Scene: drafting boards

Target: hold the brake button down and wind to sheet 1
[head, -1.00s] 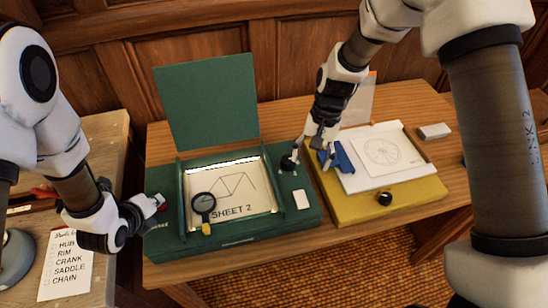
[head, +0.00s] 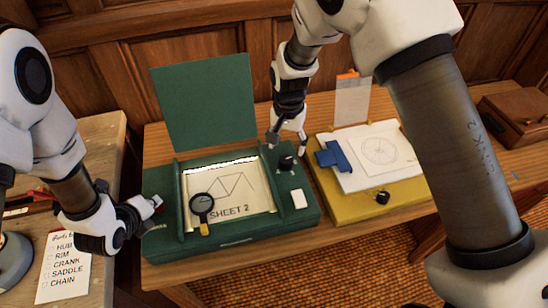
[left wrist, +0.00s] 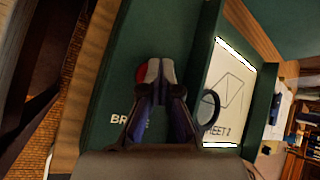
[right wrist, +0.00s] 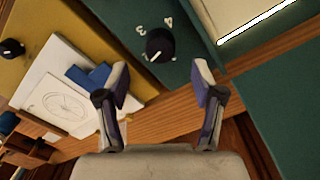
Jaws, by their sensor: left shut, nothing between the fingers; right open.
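The green drafting box (head: 240,238) shows SHEET 2 in its lit window (head: 228,190); the window also shows in the left wrist view (left wrist: 232,90). My left gripper (head: 157,203) is shut at the red brake button (left wrist: 141,76), beside the BRAKE lettering. Its closed tips (left wrist: 158,68) cover part of the button; I cannot tell how far it is pressed. The black winding knob (head: 286,162) is on the box's right side, with 3 and 4 marked beside it in the right wrist view (right wrist: 160,45). My right gripper (right wrist: 160,78) is open and empty, just behind the knob, apart from it.
A magnifier (head: 202,204) lies over the window's lower left. The raised green lid (head: 203,100) stands behind. A white block (head: 299,199) sits in front of the knob. On the right is a yellow board (head: 350,212) with a blue clip (head: 334,156) and a small black knob (head: 382,197).

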